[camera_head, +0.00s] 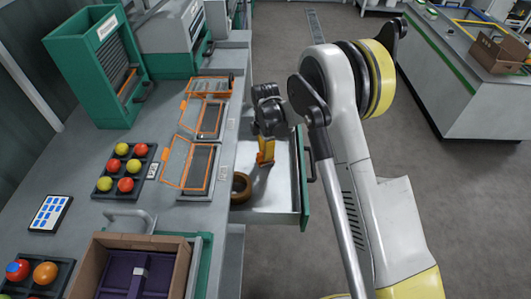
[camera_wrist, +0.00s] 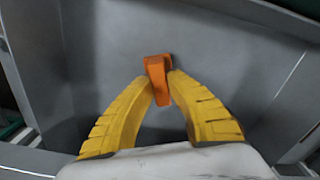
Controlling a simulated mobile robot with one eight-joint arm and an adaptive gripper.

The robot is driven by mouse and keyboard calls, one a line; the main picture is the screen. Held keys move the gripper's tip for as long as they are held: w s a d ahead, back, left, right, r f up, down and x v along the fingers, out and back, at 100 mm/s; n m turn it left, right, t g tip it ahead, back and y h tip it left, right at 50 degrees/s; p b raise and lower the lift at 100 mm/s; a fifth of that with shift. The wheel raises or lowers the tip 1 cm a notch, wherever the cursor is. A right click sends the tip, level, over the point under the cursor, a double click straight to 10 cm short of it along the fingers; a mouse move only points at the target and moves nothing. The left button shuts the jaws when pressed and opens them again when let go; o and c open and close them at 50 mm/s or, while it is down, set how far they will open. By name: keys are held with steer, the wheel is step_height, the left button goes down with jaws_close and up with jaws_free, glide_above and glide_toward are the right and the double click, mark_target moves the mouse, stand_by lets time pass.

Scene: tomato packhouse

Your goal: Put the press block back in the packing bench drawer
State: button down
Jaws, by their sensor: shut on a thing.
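The packing bench drawer (camera_head: 278,200) is pulled open, with a grey inside and a green front. My gripper (camera_head: 265,158) points down inside the drawer's outline in the head view. In the wrist view, my gripper (camera_wrist: 160,88) has its two yellow fingers closed on the small orange press block (camera_wrist: 157,78). The grey drawer interior (camera_wrist: 110,50) lies behind the block. I cannot tell whether the block touches the drawer floor. In the head view the block is hard to tell apart from the fingers.
A brown ring (camera_head: 241,187) lies in the drawer near the bench side. On the bench are orange-framed hinged devices (camera_head: 190,165), a tray (camera_head: 112,185) of red and yellow tomatoes, and a brown box (camera_head: 88,255). The floor right of the drawer is partly covered by my arm.

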steer(key=c, duration=1.4)
jaws_free()
steer(key=shift+f, duration=0.1)
steer(key=shift+c, duration=0.2)
step_height(320, 180, up, 12)
steer(key=p, duration=0.5)
steer(key=shift+r, duration=0.25)
steer(key=s+d+r+m+t, duration=0.2)
steer(key=s+d+r+m, duration=0.35)
steer(key=r, duration=0.45)
steer(key=s+d+r+m+t, duration=0.1)
steer(key=s+d+r+m, duration=0.45)
steer(key=r, duration=0.35)
steer(key=s+d+r+m+t, duration=0.1)
steer(key=s+d+m+t, duration=0.1)
steer(key=s+m, duration=0.3)
steer(key=s+d+m+t, duration=0.2)
steer(key=s+d+m, duration=0.3)
steer(key=s, duration=0.6)
steer(key=shift+s+r+m, duration=0.4)
steer(key=shift+m, duration=0.2)
